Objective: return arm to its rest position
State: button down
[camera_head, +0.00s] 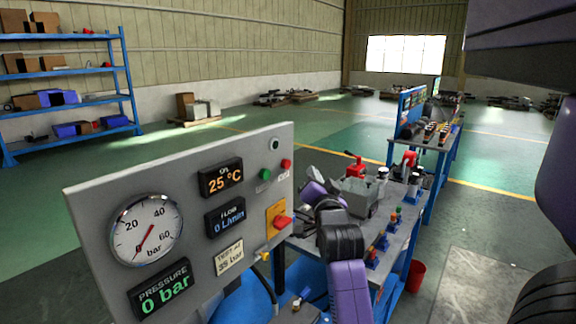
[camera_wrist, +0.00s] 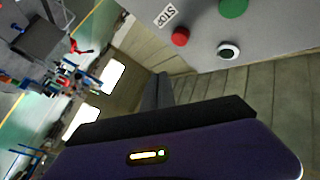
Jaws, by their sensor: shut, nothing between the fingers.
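My purple and black arm (camera_head: 348,285) rises from the bottom of the head view and bends beside the right edge of the grey control panel (camera_head: 85,215). Its wrist end lies between the panel and the workbench, and the fingers are hard to make out there. In the wrist view my gripper (camera_wrist: 160,80) is shut, with its dark fingers together and empty. The panel (camera_wrist: 262,42) fills the upper right of that view, with a red button (camera_wrist: 180,37), a green button (camera_wrist: 233,7) and a round black and white fitting (camera_wrist: 229,51). The fingers look apart from it.
A workbench (camera_head: 397,235) behind the arm carries a grey block (camera_head: 355,197), red-handled parts and several small fittings. The panel's gauge (camera_head: 146,229) reads near zero; its displays show 25 °C and 0 bar. A red bucket (camera_head: 415,276) stands on the floor. Blue shelving (camera_head: 66,72) is far left.

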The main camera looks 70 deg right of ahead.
dwell(0.7)
jog(key=w+a+f+n+t+y, duration=0.1)
jog(key=a+f+n+t+y, duration=0.15)
jog(key=a+n, duration=0.45)
jog(key=w+a+f+n+t+y, duration=0.1)
jog(key=a+f+n+t+y, duration=0.2)
jog(key=a, duration=0.9)
jog(key=w+a+f+n+t+y, duration=0.1)
jog(key=a+f+n+t+y, duration=0.2)
jog(key=a, duration=0.6)
jog(key=s+a+f+n+y, duration=0.2)
jog(key=s+a+f+y, duration=0.1)
jog(key=a, duration=0.4)
jog(key=s+a+f+n+g+y, duration=0.1)
jog(key=s+a+f+n+y, duration=0.1)
jog(key=s+a+f, duration=0.3)
jog(key=s+a+f+n+g+y, duration=0.1)
jog(key=s+a+f+n+y, duration=0.2)
jog(key=s+a, duration=0.6)
jog(key=shift+s+a+f+y, duration=0.15)
jog(key=shift+a+f+y, duration=0.3)
jog(key=shift+a+f, duration=0.5)
jog(key=shift+a+r+g, duration=0.15)
jog(key=shift+r+g, duration=0.05)
jog(key=shift+g, duration=0.05)
